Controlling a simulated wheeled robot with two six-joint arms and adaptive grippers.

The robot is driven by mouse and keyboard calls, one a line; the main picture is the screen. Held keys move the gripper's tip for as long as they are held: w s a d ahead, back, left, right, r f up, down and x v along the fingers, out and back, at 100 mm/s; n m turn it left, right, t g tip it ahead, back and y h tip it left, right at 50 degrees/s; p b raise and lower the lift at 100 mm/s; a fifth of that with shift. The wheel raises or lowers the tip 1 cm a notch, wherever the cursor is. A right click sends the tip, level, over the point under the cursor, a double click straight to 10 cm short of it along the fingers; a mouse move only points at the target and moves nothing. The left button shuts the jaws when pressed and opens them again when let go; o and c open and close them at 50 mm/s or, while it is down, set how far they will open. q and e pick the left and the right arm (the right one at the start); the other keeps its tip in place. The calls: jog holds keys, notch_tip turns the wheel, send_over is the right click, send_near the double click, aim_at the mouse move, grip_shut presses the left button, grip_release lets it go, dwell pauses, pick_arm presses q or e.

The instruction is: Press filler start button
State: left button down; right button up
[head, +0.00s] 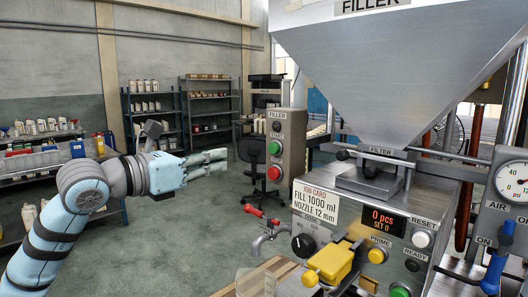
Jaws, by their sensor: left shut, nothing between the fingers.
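The filler start button (274,147) is green and sits on a grey control box (293,150) labelled FILLER and START, near the picture's middle. A red button (274,172) is below it on the same box. My left gripper (222,161) is shut and empty. It points right toward the control box and shows to the left of the buttons, with a visible gap between. The left arm comes in from the left edge. My right gripper is not in view.
The steel filler hopper (400,60) fills the upper right. Below it is a front panel with a counter display (383,219), a job card (317,203) and a yellow part (330,262). A red-handled tap (262,216) juts out at its left. Shelves (210,105) stand behind; open floor lies left of the machine.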

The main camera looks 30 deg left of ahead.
aim_at(273, 149)
pick_arm(q)
jog(key=p+x, duration=0.5)
jog(key=x, duration=0.8)
jog(key=shift+d+r, duration=0.1)
jog(key=shift+d, duration=0.05)
jog(key=shift+w+p, duration=0.3)
jog(key=shift+w, duration=0.15)
